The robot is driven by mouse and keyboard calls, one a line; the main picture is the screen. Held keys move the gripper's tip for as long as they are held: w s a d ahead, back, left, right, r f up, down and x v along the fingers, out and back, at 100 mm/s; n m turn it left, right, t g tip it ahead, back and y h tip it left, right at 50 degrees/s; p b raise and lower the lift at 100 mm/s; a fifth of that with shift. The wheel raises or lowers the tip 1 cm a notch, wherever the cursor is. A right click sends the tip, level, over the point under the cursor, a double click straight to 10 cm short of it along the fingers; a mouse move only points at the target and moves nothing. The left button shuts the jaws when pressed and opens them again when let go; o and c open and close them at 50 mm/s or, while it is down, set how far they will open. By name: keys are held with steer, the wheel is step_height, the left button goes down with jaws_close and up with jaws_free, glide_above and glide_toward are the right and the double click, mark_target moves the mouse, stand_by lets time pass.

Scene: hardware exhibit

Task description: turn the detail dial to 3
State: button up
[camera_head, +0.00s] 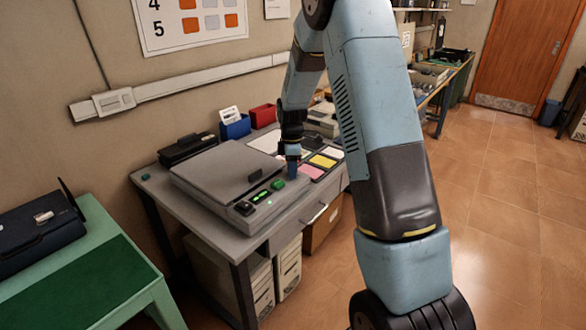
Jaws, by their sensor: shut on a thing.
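A grey flatbed scanner (220,172) with a closed lid sits on the grey desk. Its front panel (262,196) carries a dark knob-like part at the left, a small lit green display and a green button (278,184). My gripper (292,172) points down at the right end of this panel and is shut on the detail dial there. The fingers hide the dial, so its numbers and pointer cannot be read.
Pink, yellow and white pads (322,161) lie just right of my gripper. Blue (235,127) and red (263,115) bins and a black device (187,149) stand behind the scanner. A green table (95,270) stands at the left. Open tiled floor lies to the right.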

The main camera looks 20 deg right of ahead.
steer(key=shift+w+d, duration=0.1)
steer(key=shift+w, duration=0.05)
steer(key=shift+c, duration=1.3)
